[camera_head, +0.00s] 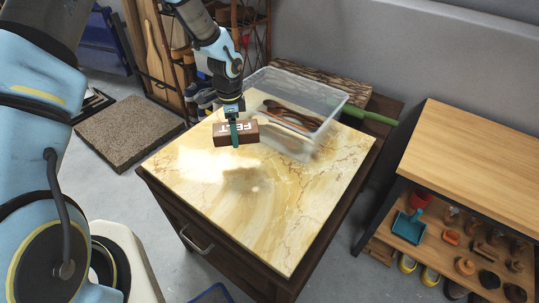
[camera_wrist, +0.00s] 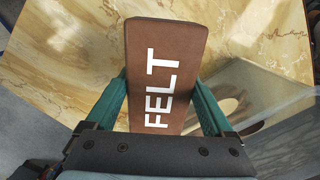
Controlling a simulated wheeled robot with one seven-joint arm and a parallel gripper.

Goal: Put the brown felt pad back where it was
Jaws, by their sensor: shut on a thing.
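The brown felt pad (camera_head: 222,134) is a small block with white "FELT" lettering. My gripper (camera_head: 236,133) is shut on it and holds it above the marble-patterned tabletop (camera_head: 290,222), with a shadow on the surface below. In the wrist view the pad (camera_wrist: 165,45) stretches away between the two green fingers of my gripper (camera_wrist: 160,95), with its lettered face toward the camera. The pad is just in front of the clear plastic bin (camera_head: 325,92), which holds brown wooden utensils (camera_head: 290,117).
A wooden board (camera_head: 322,82) and a green-handled item (camera_head: 370,116) lie behind the bin. A shelf unit (camera_head: 490,160) with small tools stands at the right. The front of the tabletop is bare. A brown mat (camera_head: 128,132) lies on the floor at left.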

